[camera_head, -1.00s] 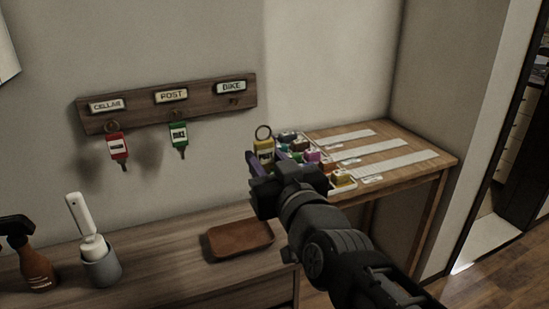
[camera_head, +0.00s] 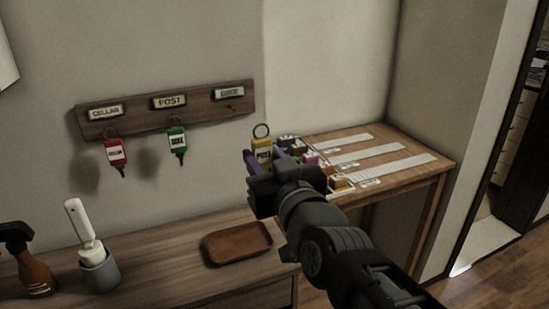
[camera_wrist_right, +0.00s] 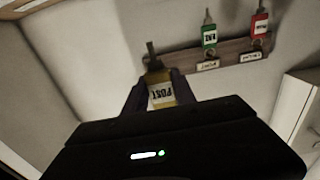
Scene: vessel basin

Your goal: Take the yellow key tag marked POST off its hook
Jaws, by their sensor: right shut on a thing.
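The yellow key tag (camera_head: 262,150) marked POST is between the fingers of my right gripper (camera_head: 258,165), with its ring upright above it. It also shows in the right wrist view (camera_wrist_right: 161,92), where the lettering POST faces the camera upside down and the fingers close on both sides. The tag is clear of the hook board (camera_head: 200,105), to the right of it and in front of the wall. The hook under the BIKE label is bare. A red tag (camera_head: 116,152) hangs under CELLAR and a green tag (camera_head: 177,141) under POST. My left gripper is not in view.
A brown tray (camera_head: 238,243) lies on the wooden cabinet top, with a grey cup (camera_head: 99,270) holding a white-handled brush and a brown spray bottle (camera_head: 34,272) to its left. A side table (camera_head: 425,166) at right holds several colourful small items and pale strips.

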